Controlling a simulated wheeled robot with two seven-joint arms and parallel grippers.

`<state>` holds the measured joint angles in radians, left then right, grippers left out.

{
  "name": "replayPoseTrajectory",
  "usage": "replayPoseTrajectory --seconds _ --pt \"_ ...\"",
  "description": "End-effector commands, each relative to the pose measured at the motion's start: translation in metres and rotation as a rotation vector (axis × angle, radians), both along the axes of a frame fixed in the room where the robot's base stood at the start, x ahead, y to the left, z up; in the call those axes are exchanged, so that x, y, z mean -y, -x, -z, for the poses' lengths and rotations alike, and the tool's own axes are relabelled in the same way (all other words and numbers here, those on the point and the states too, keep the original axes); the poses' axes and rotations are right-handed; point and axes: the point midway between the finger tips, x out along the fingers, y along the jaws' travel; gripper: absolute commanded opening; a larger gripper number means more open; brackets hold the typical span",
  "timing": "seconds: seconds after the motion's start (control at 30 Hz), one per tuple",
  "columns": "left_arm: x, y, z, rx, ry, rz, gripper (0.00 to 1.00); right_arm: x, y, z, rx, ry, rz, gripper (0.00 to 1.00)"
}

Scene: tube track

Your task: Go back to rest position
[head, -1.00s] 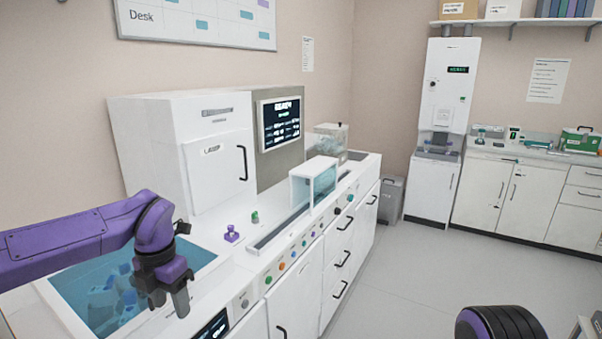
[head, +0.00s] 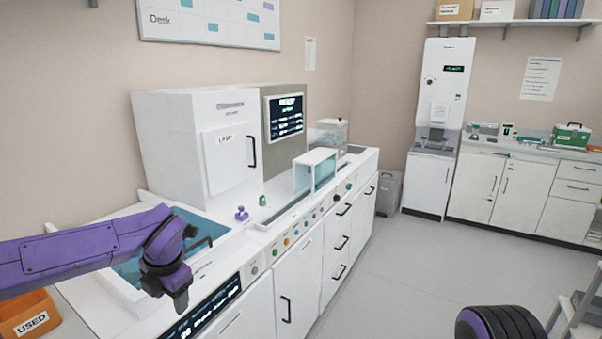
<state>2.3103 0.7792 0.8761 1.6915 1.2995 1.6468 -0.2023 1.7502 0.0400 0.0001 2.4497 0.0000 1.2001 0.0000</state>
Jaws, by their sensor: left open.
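My left gripper (head: 180,301) is at the lower left in the head view, pointing down over the front edge of the white counter. It is open, and I see nothing between its fingers. My purple left arm comes in from the left across the blue basin (head: 128,305) and hides part of it. My right gripper is not in view; only a dark rounded part of mine with purple stripes shows at the bottom right.
A small purple piece (head: 241,214) and a green piece (head: 262,200) stand on the counter. An orange bin (head: 28,318) marked USED sits at the lower left. A grey step stool (head: 574,318) stands at the right. The floor (head: 400,280) between is clear.

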Motion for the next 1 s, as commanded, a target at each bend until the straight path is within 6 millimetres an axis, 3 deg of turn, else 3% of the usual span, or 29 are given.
replayPoseTrajectory --seconds 0.13,0.27,0.37,0.47,0.57,0.6,0.73,0.9,1.0 --pt "-0.006 -0.005 0.031 0.060 -0.178 0.119 0.57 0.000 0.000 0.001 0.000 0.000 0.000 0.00" --pt "-0.007 -0.001 0.076 0.090 -0.369 0.302 0.57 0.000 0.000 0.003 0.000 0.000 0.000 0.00" --pt "-0.003 0.010 0.118 0.090 -0.502 0.487 0.57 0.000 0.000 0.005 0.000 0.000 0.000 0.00" --pt "0.004 0.033 0.168 0.072 -0.616 0.726 0.57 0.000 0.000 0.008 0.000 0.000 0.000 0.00" --pt "0.014 0.076 0.226 0.025 -0.691 1.026 0.57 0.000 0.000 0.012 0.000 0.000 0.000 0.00" --pt "0.016 0.098 0.248 -0.002 -0.705 1.151 0.57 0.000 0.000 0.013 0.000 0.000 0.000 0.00" --pt "0.017 0.179 0.306 -0.107 -0.688 1.518 0.57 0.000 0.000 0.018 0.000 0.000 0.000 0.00" --pt "-0.004 0.282 0.347 -0.284 -0.599 1.872 0.57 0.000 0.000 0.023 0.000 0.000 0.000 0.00" --pt "-0.022 0.319 0.355 -0.384 -0.572 1.957 0.57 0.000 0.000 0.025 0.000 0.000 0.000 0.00"
